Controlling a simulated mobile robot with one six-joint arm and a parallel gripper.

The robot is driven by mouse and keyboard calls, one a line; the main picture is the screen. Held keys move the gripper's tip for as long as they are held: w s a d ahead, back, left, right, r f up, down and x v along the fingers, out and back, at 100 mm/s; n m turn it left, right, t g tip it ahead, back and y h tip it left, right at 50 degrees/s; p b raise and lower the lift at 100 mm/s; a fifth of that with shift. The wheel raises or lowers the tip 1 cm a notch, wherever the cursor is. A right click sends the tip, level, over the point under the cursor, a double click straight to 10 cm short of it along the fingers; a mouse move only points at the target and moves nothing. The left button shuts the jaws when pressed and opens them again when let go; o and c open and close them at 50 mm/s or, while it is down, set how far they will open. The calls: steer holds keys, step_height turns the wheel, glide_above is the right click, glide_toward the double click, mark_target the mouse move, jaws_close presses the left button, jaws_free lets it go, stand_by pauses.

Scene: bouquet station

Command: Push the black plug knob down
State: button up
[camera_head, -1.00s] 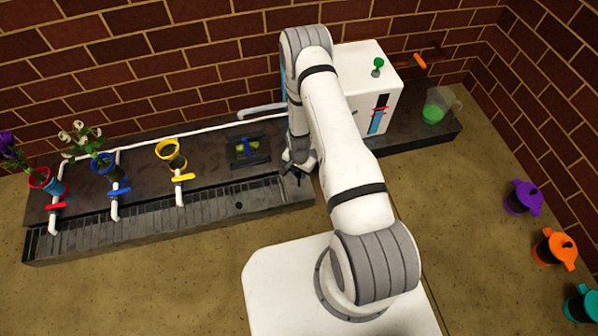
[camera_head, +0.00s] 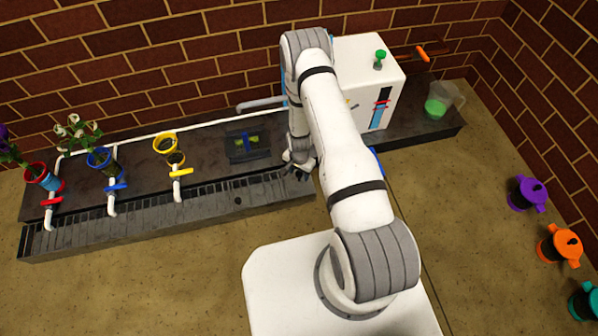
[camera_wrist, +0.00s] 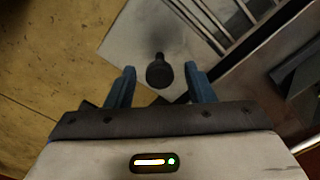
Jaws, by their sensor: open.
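The black plug knob (camera_wrist: 159,72) shows in the wrist view as a dark round cap, with a dark blurred shape just above it in the picture. It appears in front of a pale grey plate (camera_wrist: 135,38). My gripper (camera_wrist: 160,69) is open, with one blue finger on each side of the knob and a gap to each. I cannot tell how far the fingertips are above it. In the head view my gripper (camera_head: 298,173) points down at the right end of the slotted grate (camera_head: 110,228). I cannot make out the knob there.
A white box machine (camera_head: 350,75) with a green knob stands behind my arm. A jug of green liquid (camera_head: 438,103) is to its right. Red, blue and yellow pots (camera_head: 167,147) with taps stand at left. Purple, orange and teal lidded pots (camera_head: 559,246) line the right.

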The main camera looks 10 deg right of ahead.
mark_target(299, 173)
step_height(299, 173, up, 8)
steer(key=p, duration=0.3)
steer(key=shift+f, duration=0.1)
stand_by(0.5)
